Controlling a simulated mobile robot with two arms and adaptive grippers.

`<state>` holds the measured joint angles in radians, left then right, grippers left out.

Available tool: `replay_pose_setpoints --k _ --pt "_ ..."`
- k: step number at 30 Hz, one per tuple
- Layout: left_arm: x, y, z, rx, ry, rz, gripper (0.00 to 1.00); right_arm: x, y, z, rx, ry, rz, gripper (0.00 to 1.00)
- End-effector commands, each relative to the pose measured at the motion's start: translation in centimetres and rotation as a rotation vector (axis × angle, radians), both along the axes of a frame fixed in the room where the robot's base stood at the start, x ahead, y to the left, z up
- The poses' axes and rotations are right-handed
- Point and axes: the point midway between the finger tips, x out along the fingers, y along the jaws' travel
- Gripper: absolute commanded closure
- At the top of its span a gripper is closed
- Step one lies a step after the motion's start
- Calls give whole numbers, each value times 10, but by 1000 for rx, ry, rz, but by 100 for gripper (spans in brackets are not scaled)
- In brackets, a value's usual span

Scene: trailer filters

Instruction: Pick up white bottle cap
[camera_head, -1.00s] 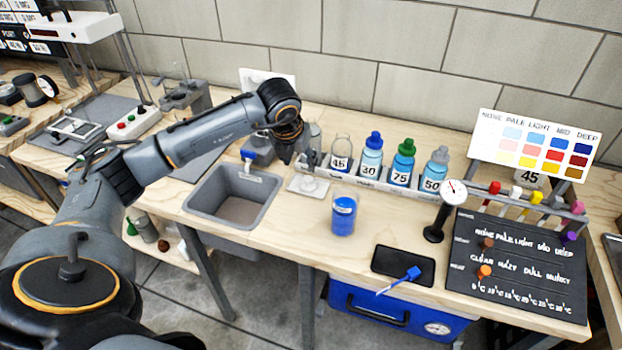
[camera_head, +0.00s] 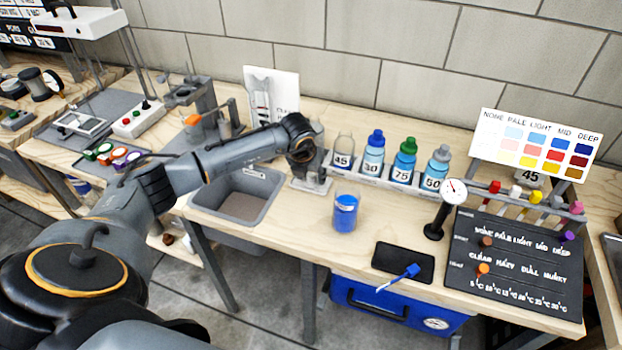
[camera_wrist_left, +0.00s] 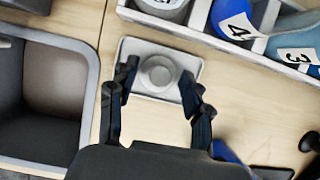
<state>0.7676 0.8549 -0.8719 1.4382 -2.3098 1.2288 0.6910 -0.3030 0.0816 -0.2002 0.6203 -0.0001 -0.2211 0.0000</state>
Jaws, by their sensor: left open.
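The white bottle cap (camera_wrist_left: 157,73) is a round, pale grey-white piece on a small light plate (camera_wrist_left: 139,47) in the left wrist view. In the head view the plate (camera_head: 297,184) lies between the sink and the bottle rack, and my gripper mostly covers the cap. My left gripper (camera_wrist_left: 160,80) is open and points down over the plate. Its fingers appear on either side of the cap, with gaps between; I cannot tell the exact height. An uncapped clear bottle marked 45 (camera_head: 342,152) stands in the rack. My right gripper is out of view.
The white rack (camera_head: 385,184) behind the plate also holds capped blue bottles. A sink (camera_head: 238,195) is left of the plate. A blue-filled jar (camera_head: 345,213) stands in front right, with a black pad (camera_head: 403,262) and gauge (camera_head: 443,205) further right.

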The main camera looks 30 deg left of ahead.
Motion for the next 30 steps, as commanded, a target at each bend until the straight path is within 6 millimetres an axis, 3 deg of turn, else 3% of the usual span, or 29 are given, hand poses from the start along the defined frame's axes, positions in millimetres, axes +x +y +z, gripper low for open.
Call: replay_pose_setpoints --k 2,5,8,11,23,30 --pt "0 0 0 0 0 0 53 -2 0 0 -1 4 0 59" --pt "0 0 0 0 1 0 72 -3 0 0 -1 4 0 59" --pt "0 0 0 0 1 0 75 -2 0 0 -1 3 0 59" --pt "0 0 0 0 1 0 90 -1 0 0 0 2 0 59" --pt "-1 0 0 0 3 0 91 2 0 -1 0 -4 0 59" --pt "1 1 22 1 -4 1 91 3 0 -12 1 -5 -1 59"
